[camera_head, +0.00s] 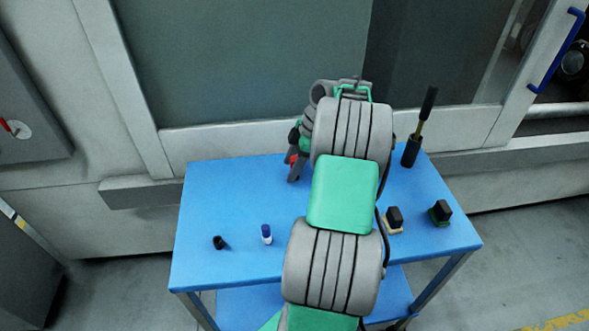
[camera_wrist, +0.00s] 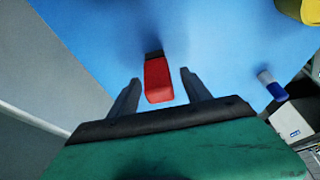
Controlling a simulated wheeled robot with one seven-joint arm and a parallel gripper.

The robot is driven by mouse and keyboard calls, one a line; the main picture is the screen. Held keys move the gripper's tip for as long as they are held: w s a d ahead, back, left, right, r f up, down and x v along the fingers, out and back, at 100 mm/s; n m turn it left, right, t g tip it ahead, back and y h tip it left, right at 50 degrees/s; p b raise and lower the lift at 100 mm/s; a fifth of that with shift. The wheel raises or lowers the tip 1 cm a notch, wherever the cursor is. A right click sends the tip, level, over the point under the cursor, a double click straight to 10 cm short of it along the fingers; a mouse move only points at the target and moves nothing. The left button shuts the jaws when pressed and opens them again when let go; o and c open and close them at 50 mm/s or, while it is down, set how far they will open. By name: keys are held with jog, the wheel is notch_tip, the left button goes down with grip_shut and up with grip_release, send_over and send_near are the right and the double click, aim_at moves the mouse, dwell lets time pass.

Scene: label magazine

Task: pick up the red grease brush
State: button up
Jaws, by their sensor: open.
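The red grease brush (camera_wrist: 158,80) shows in the wrist view as a red block with a dark end, between the two fingers of my gripper (camera_wrist: 158,92). The fingers stand apart with a gap on each side of it. In the head view only a small red part of the brush (camera_head: 291,158) shows beside my gripper (camera_head: 294,165), near the back of the blue table. My arm hides much of that area. I cannot tell how high the fingers are above the table.
The blue table (camera_head: 215,200) also holds a black piece (camera_head: 219,242), a blue-and-white piece (camera_head: 266,234), two dark-topped blocks (camera_head: 394,220) (camera_head: 440,212) and an upright black-handled tool (camera_head: 420,128). A grey machine wall stands behind. The table's left half is mostly clear.

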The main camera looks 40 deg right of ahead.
jog(key=shift+f, duration=0.2)
jog(key=shift+w, duration=0.1)
grip_shut()
dwell(0.4)
